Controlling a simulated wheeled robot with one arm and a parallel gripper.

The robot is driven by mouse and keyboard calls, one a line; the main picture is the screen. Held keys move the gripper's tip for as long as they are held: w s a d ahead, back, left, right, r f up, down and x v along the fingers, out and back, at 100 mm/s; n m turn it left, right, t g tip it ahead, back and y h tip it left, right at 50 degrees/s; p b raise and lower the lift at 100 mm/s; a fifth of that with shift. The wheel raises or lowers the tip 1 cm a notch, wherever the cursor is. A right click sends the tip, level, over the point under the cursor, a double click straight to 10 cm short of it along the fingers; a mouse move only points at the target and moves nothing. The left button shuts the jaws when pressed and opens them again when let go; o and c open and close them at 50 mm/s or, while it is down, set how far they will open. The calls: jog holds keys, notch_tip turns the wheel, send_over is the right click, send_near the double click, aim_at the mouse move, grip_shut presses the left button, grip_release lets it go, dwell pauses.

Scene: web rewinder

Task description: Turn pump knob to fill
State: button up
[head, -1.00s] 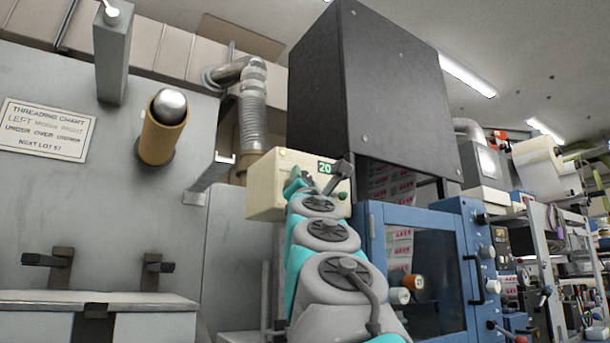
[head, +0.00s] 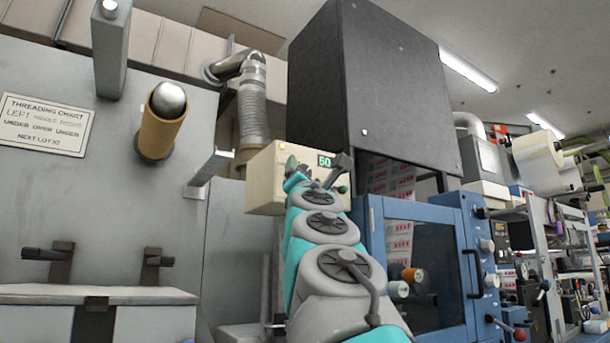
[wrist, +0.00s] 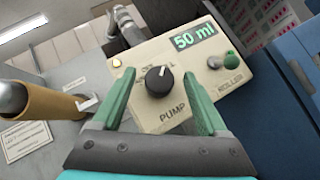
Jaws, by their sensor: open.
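The cream pump box (head: 262,192) is straight ahead in the head view, with my arm in front of it. In the wrist view the box (wrist: 150,117) shows a black round knob (wrist: 158,82) above the word PUMP. The knob's white mark points up and slightly right. A green display (wrist: 194,36) reads 50 ml. My gripper (wrist: 159,75) is open, with one green finger on each side of the knob and visible gaps between. In the head view the knob and most of the gripper are hidden.
A small green button (wrist: 231,57) and a silver one (wrist: 214,62) sit right of the knob. An orange-brown roller (head: 158,138) sticks out at left. A blue cabinet (head: 420,220) and a black hood (head: 385,85) stand close at right.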

jog(key=b+v, duration=0.4)
jog(key=v, duration=0.3)
jog(key=shift+s+f, duration=0.25)
jog(key=shift+s, duration=0.05)
dwell(0.3)
